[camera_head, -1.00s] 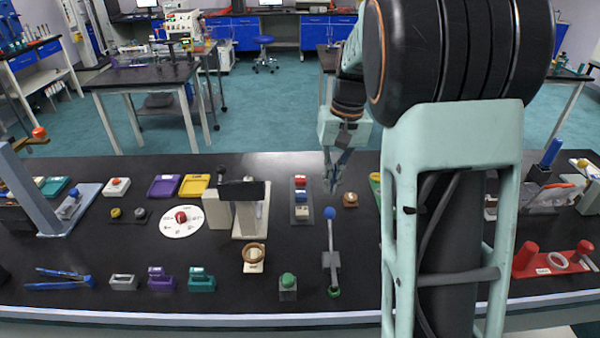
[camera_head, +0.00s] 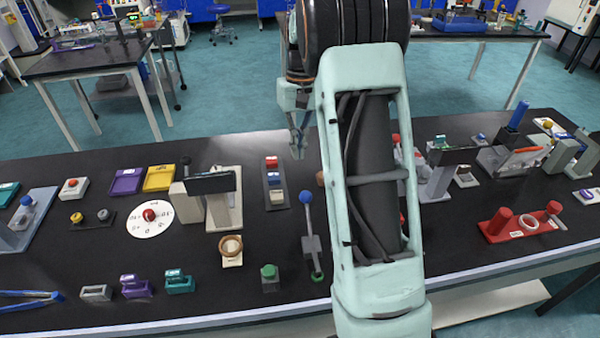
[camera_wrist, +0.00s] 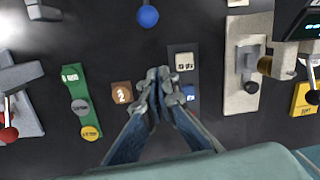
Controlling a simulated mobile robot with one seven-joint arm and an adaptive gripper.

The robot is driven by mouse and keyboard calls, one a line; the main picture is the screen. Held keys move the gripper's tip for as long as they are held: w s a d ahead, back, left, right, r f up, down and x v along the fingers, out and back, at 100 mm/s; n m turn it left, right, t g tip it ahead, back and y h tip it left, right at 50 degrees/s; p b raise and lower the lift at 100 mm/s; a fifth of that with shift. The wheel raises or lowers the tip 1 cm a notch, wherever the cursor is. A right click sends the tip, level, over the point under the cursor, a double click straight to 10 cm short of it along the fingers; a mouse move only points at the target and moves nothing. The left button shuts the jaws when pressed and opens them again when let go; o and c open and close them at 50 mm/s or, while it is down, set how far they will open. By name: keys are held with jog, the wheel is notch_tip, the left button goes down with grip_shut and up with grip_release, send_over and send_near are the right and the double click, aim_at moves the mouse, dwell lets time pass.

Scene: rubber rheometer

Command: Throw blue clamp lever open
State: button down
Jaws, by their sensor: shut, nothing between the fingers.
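A lever with a blue ball knob (camera_head: 305,197) stands on a narrow grey base (camera_head: 314,262) at the front middle of the bench. The blue ball also shows at the top edge of the wrist view (camera_wrist: 148,15). A blue upright handle (camera_head: 518,115) rises from a grey device at the right, and another blue knob (camera_head: 27,201) sits on a grey-blue stand at the left. I cannot tell which of them is the clamp lever. My gripper (camera_head: 299,148) is shut and empty, above the back of the bench, apart from all three. Its fingertips meet in the wrist view (camera_wrist: 160,84).
A plate with rocker switches (camera_head: 276,198) lies below and beside my gripper. A grey stand with a dark display (camera_head: 212,183) is left of it. A red fixture (camera_head: 520,222) is at the right. My arm hides part of the bench.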

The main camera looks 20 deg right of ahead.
jog(key=s+f+p, duration=0.2)
jog(key=s+f, duration=0.2)
jog(key=f, duration=0.4)
jog(key=shift+s+a, duration=0.3)
jog(key=shift+a, duration=0.15)
jog(key=shift+r, duration=0.1)
jog(key=shift+r+t+b, duration=0.1)
jog(key=shift+t+b, duration=0.2)
jog(key=shift+b, duration=0.05)
